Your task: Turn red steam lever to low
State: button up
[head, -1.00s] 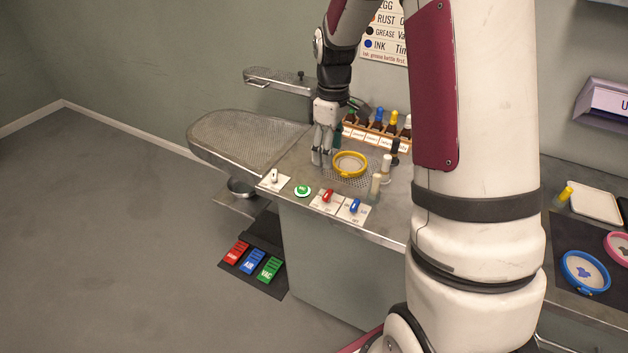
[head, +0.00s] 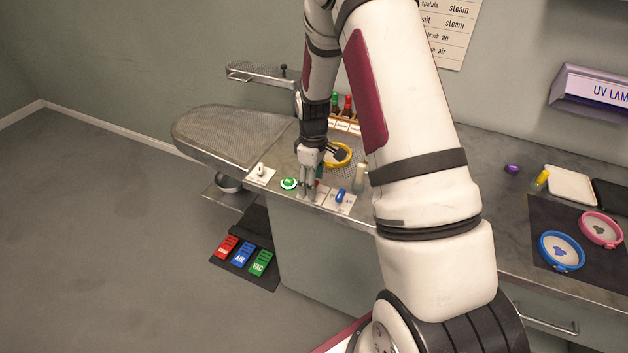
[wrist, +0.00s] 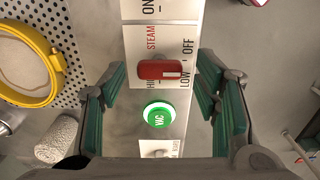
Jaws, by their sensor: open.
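The red steam lever (wrist: 160,70) sits on its white label plate (wrist: 147,42) in the wrist view, lying crosswise, with a white mark near its right end. The plate reads STEAM, HI, LOW and OFF; the lever partly covers the plate, and I cannot tell its exact setting. My gripper (wrist: 163,84) is open, with one green-padded finger on each side of the lever and gaps on both sides. In the head view my gripper (head: 308,190) points down over the control panel, and its fingers hide most of the lever.
A green VAC button (wrist: 158,117) is close beside the lever. A blue lever (head: 340,195) stands to the right and a white switch (head: 260,170) to the left. A yellow hoop (head: 338,155) lies behind on perforated metal. Bottles stand in a rack (head: 342,124) at the back.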

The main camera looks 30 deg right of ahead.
jog(key=shift+f, duration=0.15)
jog(key=shift+c, duration=0.6)
jog(key=c, duration=1)
jog(key=shift+m, duration=0.3)
jog(key=m+b, duration=0.1)
jog(key=m, duration=0.3)
jog(key=shift+m+b, duration=0.4)
jog(key=shift+m, duration=1.7)
